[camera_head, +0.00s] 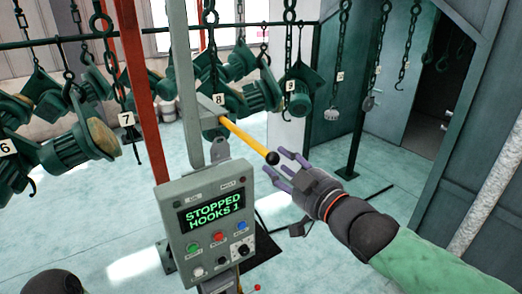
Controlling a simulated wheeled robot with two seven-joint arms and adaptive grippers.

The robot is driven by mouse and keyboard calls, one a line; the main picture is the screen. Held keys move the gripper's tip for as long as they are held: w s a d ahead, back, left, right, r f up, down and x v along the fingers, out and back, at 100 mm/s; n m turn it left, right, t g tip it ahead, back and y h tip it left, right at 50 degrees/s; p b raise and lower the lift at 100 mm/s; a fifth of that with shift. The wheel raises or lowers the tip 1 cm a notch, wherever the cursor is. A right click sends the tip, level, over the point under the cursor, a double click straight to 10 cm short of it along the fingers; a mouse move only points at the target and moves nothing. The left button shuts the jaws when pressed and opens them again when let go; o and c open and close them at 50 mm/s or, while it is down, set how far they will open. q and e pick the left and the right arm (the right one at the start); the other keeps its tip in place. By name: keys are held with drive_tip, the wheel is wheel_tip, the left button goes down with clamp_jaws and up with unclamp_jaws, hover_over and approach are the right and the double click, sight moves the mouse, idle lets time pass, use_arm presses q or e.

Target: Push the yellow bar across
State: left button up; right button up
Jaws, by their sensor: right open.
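The yellow bar (243,136) sticks out from a grey bracket on the grey post, slanting down to the right, and ends in a black ball (272,158). My right gripper (279,168) is open, its purple fingers close to the right of the ball. I cannot tell whether a finger touches the ball. A dark rounded part shows at the bottom left; I see no left gripper.
Green hoist parts (66,150) hang on chains from a dark rail behind the post, with number tags 6, 7, 8 and 9. A red post (138,90) stands left of the grey post. Empty hooks hang at the right before an open doorway (440,80). The pale floor is mostly clear.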

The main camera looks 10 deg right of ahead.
sight(261, 150)
drive_tip(key=x, duration=0.8)
drive_tip(key=shift+w+p, duration=0.25)
drive_tip(key=shift+p, duration=0.15)
drive_tip(key=shift+a, duration=0.1)
clamp_jaws()
